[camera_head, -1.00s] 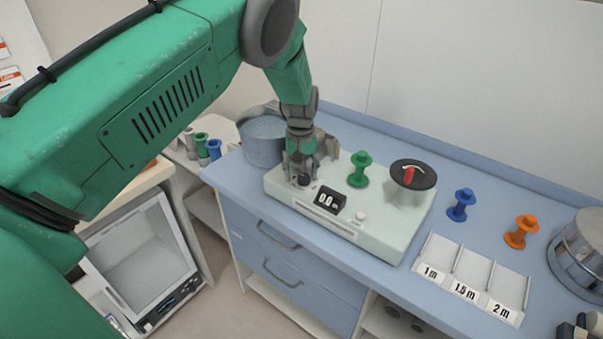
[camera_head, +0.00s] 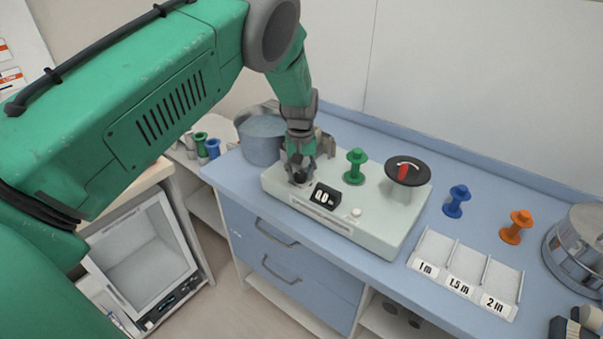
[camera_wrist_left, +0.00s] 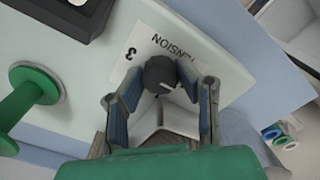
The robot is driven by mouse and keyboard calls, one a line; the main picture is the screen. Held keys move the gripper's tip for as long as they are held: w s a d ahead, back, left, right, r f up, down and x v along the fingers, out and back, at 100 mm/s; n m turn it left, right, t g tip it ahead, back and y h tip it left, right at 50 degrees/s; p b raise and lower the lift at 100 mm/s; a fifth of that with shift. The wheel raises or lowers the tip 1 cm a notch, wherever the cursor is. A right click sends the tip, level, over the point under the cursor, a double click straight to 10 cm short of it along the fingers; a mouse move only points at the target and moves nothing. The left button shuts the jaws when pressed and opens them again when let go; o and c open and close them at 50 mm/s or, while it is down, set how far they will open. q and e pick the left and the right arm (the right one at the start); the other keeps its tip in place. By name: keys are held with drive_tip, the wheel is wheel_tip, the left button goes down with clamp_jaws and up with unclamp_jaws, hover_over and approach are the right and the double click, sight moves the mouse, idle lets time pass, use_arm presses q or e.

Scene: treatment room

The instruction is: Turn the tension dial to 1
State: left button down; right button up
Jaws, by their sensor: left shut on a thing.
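The tension dial (camera_wrist_left: 160,74) is a small dark round knob with a light pointer mark, on the pale machine (camera_head: 397,222). In the left wrist view it sits beside a white label reading "TENSION", upside down, with a "3" visible; other numbers are hidden. My left gripper (camera_wrist_left: 159,78) is shut on the dial, one fingertip at each side. In the head view my left gripper (camera_head: 300,176) reaches down to the machine's left end and largely covers the dial. My right gripper is not in view.
The machine carries a display (camera_head: 326,197), a green spool (camera_head: 356,166) and a black disc with a red handle (camera_head: 407,168). A blue-grey pot (camera_head: 262,140) stands behind left. A blue spool (camera_head: 456,201), orange spool (camera_head: 516,226) and labelled tray (camera_head: 466,273) are on the right.

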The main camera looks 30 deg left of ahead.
use_arm(q)
drive_tip(key=shift+w+a+m, duration=0.1)
drive_tip(key=shift+w+m, duration=0.05)
drive_tip(key=shift+m, duration=0.25)
drive_tip(key=m, duration=0.4)
drive_tip(key=shift+r+m+b, duration=0.1)
drive_tip(key=shift+m+b, duration=0.2)
drive_tip(key=shift+b, duration=0.05)
drive_tip(key=m, duration=0.6)
drive_tip(key=shift+w+b, duration=0.1)
drive_tip(key=shift+b, duration=0.2)
drive_tip(key=shift+m, duration=0.4)
